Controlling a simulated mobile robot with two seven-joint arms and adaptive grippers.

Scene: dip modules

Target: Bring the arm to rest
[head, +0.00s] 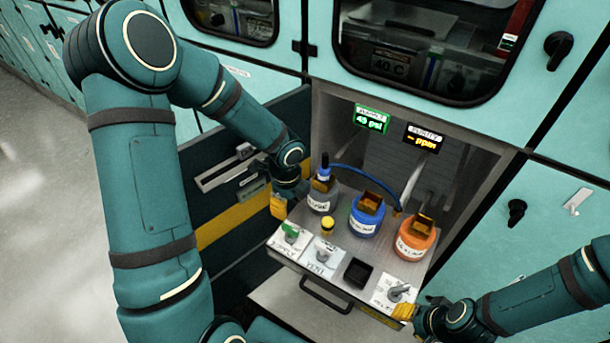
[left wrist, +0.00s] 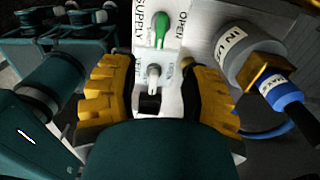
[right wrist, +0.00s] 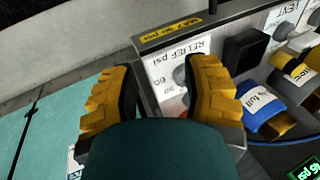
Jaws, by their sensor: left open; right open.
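My left gripper (head: 285,203) is open and empty at the left edge of the pulled-out shelf (head: 345,290), beside the grey bottle (head: 322,197). In the left wrist view, the green supply knob (left wrist: 162,28) and a pale vent knob (left wrist: 153,72) show between and beyond its yellow fingers. My right gripper (head: 410,310) is open at the shelf's front right corner, by the relief knob (head: 399,292). In the right wrist view, the relief psi panel (right wrist: 172,66) shows between its fingers, and a finger partly hides the knob. I cannot tell whether either gripper touches anything.
A blue bottle (head: 366,217) and an orange bottle (head: 415,239) stand on the shelf, with a blue hose (head: 362,178) behind. A black block (head: 357,271) sits at the front. An open dark door (head: 240,215) is left of the shelf. Grey floor (head: 40,220) is clear at far left.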

